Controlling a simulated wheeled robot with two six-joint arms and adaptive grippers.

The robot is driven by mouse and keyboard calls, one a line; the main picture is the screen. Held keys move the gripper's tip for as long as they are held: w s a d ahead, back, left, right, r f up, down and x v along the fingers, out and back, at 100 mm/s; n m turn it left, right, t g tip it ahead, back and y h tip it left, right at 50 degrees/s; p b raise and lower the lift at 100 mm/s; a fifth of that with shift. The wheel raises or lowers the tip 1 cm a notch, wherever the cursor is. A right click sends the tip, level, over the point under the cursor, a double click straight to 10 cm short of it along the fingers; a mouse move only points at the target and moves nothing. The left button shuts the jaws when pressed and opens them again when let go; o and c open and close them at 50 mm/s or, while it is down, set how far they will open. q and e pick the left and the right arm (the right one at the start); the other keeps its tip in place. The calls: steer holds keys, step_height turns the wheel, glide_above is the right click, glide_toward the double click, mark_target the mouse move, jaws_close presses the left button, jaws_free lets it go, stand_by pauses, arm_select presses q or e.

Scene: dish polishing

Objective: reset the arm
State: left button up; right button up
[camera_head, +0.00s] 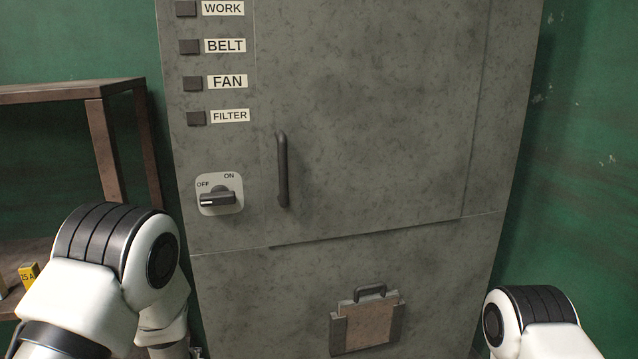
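My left arm (115,260) comes in from the lower left, bent at a white and black joint in front of the shelf and the cabinet's left edge. My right arm (530,320) shows only as a white and black joint at the lower right. Neither gripper is in view; both lie outside or below the frame. Neither visible arm part clearly touches anything.
A grey metal cabinet (380,130) fills the middle, with a closed door, a vertical handle (283,170), a rotary switch (218,196) and labelled square indicators. A brown shelf (75,92) with a yellow item (29,274) stands left.

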arm_select(q)
steer(key=s+f+m+g+h+p, duration=0.1)
steer(key=s+f+m+g, duration=0.3)
steer(key=s+f, duration=0.75)
steer(key=s+d+f+m+g+h, duration=0.1)
steer(key=s+m+g, duration=0.2)
steer(key=s+m, duration=0.4)
steer(key=s+d+f+m+g+h+p, duration=0.1)
steer(key=s+m, duration=0.7)
steer(key=s, duration=0.8)
steer(key=shift+s+g+h, duration=0.25)
steer(key=shift+g+h, duration=0.25)
steer(key=shift+g, duration=0.5)
steer(key=shift+c, duration=0.3)
